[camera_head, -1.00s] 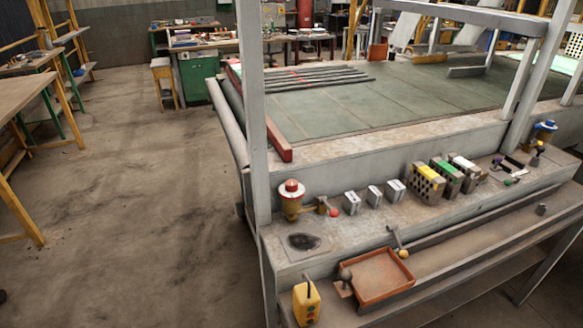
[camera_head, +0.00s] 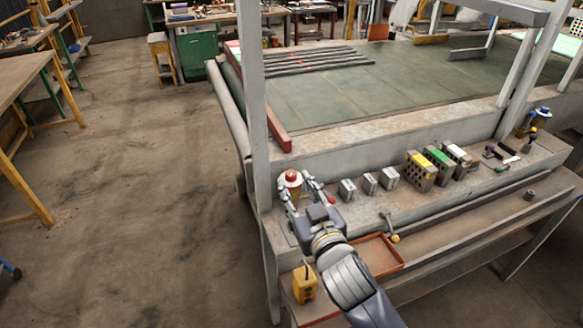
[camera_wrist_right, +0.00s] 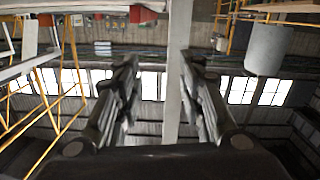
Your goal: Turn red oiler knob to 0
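The oiler with the red cap (camera_head: 291,177) stands at the left end of the bench ledge, upright beside the grey post. Its lower body is partly hidden by my right gripper (camera_head: 298,186). That gripper is open, its two fingers spread across the oiler in the head view; I cannot tell whether they touch it. In the right wrist view the open fingers (camera_wrist_right: 158,85) have nothing between them close up, only a grey post beyond, and no oiler is recognisable there. My left gripper is not in view.
A blue-topped oiler (camera_head: 540,117) is at the far right. An orange tray (camera_head: 379,255) and a yellow control box (camera_head: 304,284) lie nearer. The floor (camera_head: 150,200) at left is clear.

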